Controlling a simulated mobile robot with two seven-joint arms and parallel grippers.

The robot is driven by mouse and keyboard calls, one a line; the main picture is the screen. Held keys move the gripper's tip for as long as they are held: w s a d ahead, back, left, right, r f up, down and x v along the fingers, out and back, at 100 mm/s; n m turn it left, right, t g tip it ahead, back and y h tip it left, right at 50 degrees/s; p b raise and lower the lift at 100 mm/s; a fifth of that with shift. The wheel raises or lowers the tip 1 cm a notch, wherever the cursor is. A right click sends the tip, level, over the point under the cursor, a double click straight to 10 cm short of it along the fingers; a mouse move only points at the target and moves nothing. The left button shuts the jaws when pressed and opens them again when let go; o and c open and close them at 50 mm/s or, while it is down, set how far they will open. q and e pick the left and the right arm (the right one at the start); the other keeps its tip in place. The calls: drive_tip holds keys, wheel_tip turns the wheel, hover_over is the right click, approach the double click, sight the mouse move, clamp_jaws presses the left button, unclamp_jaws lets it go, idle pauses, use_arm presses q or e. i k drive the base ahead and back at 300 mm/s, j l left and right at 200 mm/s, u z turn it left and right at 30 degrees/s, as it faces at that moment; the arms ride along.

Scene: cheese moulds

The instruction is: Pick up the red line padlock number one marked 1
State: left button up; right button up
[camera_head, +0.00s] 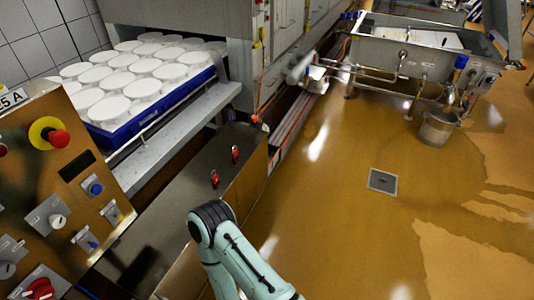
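Two small red padlocks stand apart on the steel cabinet top (185,165) left of centre. The nearer red padlock (214,179) is close to the cabinet's middle. The farther red padlock (235,153) is a little up and to the right. Their markings are too small to read, so I cannot tell which one is marked 1. A pale green arm of mine with a black joint rises from the bottom edge, below the nearer padlock in the picture. Neither of my grippers shows in this view.
A control panel (75,165) with knobs and a red emergency button (58,138) stands at left. A blue tray (170,102) of white moulds sits behind the cabinet. A steel sink (420,55) and bucket (437,128) are at upper right. Brown floor (330,220) lies open at right.

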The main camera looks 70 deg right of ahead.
sight(235, 154)
drive_tip(key=z, duration=1.95)
drive_tip(key=i+l+u, duration=0.1)
drive_tip(key=u, duration=1.1)
drive_tip(key=l+u, duration=0.35)
drive_tip(key=i+l+u, duration=0.1)
drive_tip(key=l+u, duration=0.4)
drive_tip(key=u, duration=0.15)
drive_tip(key=l+u, duration=0.3)
drive_tip(key=l, duration=0.2)
drive_tip(key=k+l+u, duration=0.25)
drive_tip(key=l, duration=0.25)
drive_tip(key=k+l, duration=0.1)
drive_tip(key=l, duration=0.25)
drive_tip(key=l+u, duration=0.15)
drive_tip(key=l, duration=0.2)
drive_tip(key=k+l, duration=0.2)
drive_tip(key=l, duration=0.15)
drive_tip(key=i+u, duration=0.05)
